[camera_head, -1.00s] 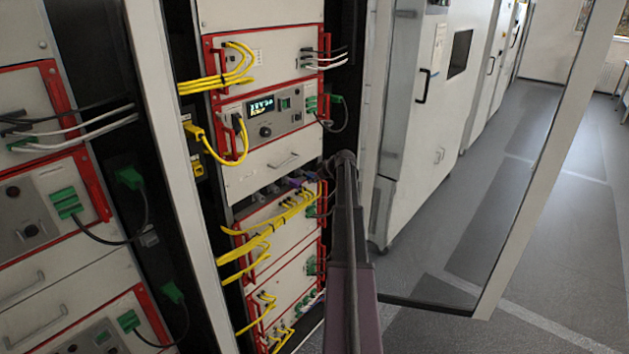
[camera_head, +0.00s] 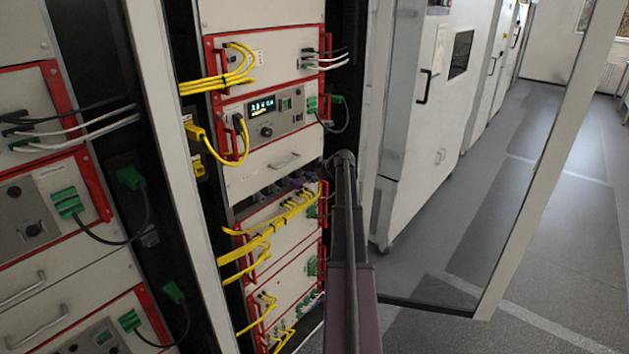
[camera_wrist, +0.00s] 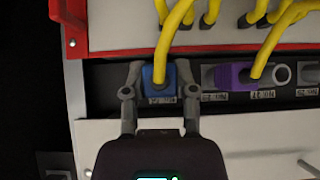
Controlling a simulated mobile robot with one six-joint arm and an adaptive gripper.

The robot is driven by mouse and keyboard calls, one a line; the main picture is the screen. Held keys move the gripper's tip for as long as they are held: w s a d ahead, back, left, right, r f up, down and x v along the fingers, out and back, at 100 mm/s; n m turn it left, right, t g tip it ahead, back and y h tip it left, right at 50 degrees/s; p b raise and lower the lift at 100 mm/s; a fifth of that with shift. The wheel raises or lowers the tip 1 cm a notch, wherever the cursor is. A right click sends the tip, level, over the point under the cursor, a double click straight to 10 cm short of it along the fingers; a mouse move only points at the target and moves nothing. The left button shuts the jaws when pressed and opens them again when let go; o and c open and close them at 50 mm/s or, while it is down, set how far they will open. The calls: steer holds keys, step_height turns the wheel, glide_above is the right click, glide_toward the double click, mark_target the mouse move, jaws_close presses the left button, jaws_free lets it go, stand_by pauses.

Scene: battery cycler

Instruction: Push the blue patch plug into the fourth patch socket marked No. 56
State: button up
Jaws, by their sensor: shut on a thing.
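The blue plug (camera_wrist: 158,77) shows in the wrist view with a yellow cable bending up from it. My gripper (camera_wrist: 158,75) is shut on it, one finger at each side. The plug is at the end of the dark socket strip (camera_wrist: 110,76), in front of a small label (camera_wrist: 161,100) that I cannot read clearly. The plug hides the socket behind it, and I cannot tell how deep it sits. In the head view my gripper (camera_head: 322,172) is at the right end of the strip, with the plug hard to make out.
A purple plug (camera_wrist: 236,76) with a yellow cable sits along the strip, beside a grey round fitting (camera_wrist: 281,74). Yellow cables (camera_head: 268,236) hang from the red-framed panel near my gripper. A white panel with a handle (camera_head: 285,160) borders the strip. The rack's open door (camera_head: 545,160) stands right.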

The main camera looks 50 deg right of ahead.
steer(key=shift+w, duration=0.75)
stand_by(0.8)
steer(key=o, duration=0.9)
steer(key=shift+o, duration=0.2)
steer(key=shift+s, duration=0.1)
